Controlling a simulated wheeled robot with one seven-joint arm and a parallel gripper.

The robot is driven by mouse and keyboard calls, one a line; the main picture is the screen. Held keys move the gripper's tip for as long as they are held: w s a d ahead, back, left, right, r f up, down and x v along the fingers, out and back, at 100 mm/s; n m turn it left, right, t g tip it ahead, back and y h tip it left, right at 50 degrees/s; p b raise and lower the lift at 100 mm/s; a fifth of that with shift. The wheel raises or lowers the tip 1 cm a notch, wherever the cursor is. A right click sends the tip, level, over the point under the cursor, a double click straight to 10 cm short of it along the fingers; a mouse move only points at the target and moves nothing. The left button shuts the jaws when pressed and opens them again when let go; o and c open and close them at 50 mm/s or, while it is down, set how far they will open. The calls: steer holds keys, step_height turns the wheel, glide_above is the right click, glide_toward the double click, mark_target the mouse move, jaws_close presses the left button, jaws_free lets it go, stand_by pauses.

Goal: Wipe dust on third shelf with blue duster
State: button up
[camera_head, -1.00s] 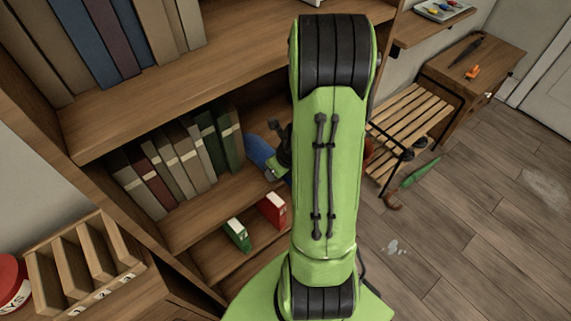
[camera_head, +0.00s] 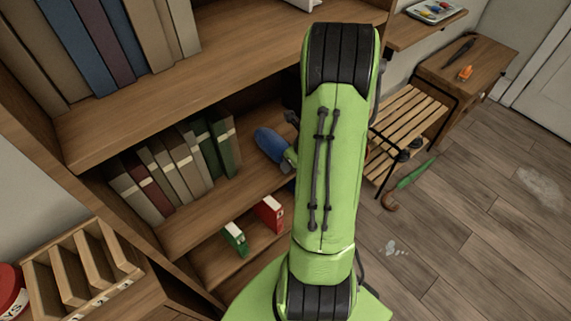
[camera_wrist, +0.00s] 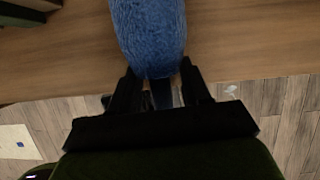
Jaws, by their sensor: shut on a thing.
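The blue duster (camera_head: 270,145) shows beside my green arm in the head view, over the shelf that holds the row of books. In the wrist view its fluffy blue head (camera_wrist: 150,35) points away from my gripper (camera_wrist: 160,90), over a wooden shelf board (camera_wrist: 60,70). The black fingers are shut on the duster's handle. In the head view my arm hides the gripper and much of the shelf's right part. I cannot tell whether the duster head touches the board. I see no clear dust on the visible part of the shelf.
Books (camera_head: 170,165) stand at the left on the duster's shelf. A red binder (camera_head: 269,213) and a green binder (camera_head: 235,238) stand on the shelf below. A slatted bench (camera_head: 408,125) and a green umbrella (camera_head: 415,172) are at the right. Floor at the right is mostly clear.

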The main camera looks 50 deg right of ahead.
steer(key=shift+s+d+p, duration=0.2)
steer(key=shift+d+p, duration=0.15)
steer(key=shift+d, duration=1.75)
steer(key=shift+s+d+f, duration=0.1)
steer(key=shift+s+d, duration=0.05)
steer(key=shift+d, duration=0.65)
steer(key=shift+s+d, duration=0.1)
steer(key=shift+d, duration=0.7)
steer(key=shift+p, duration=0.3)
step_height(320, 180, up, 6)
steer(key=p, duration=0.5)
steer(key=shift+w, duration=0.1)
step_height(320, 180, up, 3)
steer(key=p, duration=0.2)
steer(key=shift+p, duration=0.35)
